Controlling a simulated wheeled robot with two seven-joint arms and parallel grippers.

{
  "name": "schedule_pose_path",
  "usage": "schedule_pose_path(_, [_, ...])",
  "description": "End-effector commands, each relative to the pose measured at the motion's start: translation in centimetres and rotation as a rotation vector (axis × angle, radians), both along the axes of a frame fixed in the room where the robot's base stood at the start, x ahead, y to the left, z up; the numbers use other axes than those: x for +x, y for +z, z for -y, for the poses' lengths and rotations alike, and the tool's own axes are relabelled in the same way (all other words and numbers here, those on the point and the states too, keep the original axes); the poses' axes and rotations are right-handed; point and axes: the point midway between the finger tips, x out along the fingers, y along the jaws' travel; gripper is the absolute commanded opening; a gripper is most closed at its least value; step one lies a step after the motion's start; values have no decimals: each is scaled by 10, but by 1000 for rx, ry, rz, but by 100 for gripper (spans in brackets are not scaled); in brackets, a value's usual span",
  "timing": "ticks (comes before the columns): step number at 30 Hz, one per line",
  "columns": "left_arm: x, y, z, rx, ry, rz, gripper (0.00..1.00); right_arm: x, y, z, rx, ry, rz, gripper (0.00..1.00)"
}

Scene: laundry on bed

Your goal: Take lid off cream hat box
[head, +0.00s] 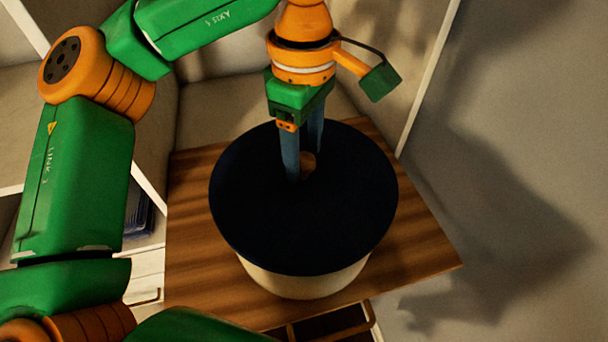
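The cream hat box (300,282) stands upright on a wooden surface, its round dark navy lid (310,225) sitting on top. My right gripper is not in view.
The wooden tabletop (420,252) has bare room left and right of the box. A grey wall (510,140) is on the right. White shelving (150,225) with dark folded items is at left. A drawer with a handle (345,328) shows below the front edge.

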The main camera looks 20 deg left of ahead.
Motion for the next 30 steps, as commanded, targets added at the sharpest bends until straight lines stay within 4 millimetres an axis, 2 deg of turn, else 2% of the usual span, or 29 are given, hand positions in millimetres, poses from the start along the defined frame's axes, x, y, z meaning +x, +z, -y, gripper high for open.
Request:
schedule_pose_path(1, [0,0,0,0,0,0,44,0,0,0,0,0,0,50])
schedule_pose_path(6, [0,0,0,0,0,0,0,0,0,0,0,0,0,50])
schedule_pose_path(20, [0,4,1,0,-1,0,0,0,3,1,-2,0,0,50])
schedule_pose_path(30, [-8,45,8,1,-7,-1,0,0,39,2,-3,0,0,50])
